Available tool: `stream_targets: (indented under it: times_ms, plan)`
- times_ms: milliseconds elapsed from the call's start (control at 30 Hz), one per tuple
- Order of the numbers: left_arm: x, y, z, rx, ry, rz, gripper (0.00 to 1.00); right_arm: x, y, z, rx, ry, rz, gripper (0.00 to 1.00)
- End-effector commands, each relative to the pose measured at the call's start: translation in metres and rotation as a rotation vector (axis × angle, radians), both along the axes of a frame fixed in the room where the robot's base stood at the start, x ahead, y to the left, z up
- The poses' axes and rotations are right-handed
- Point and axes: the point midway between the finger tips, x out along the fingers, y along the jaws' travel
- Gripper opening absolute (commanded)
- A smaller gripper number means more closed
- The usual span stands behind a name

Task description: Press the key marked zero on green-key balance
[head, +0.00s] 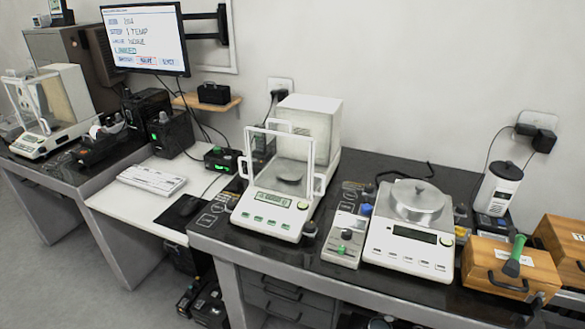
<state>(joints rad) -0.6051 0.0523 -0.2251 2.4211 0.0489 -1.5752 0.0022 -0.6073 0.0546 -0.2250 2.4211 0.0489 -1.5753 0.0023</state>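A white balance with green keys (278,228) stands on the dark table at the middle. It has a glass draft shield with a white frame and a round pan (290,174) inside. Its lit display (274,200) faces front, with a row of green keys (265,222) below it. The key markings are too small to read, so I cannot tell which is zero. Neither of my grippers is in view.
A flat balance with a steel pan (415,200) stands at right, beside a small panel with coloured knobs (345,238). Wooden boxes (510,268) are further right. Another shielded balance (52,110) stands far left. A keyboard (151,180) and monitor (146,39) are between.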

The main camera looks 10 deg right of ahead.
Motion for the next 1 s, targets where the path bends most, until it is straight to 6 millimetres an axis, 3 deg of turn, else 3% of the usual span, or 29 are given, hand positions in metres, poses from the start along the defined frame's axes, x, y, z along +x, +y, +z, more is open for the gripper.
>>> stream_targets:
  times_ms: [100,300,1000]
  plan:
    - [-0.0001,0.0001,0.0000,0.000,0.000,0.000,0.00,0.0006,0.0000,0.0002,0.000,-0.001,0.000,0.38]
    - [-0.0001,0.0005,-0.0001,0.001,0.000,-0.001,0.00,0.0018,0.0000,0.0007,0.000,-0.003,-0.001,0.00]
    - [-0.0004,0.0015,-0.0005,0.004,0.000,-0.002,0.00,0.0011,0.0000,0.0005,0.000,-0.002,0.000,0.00]
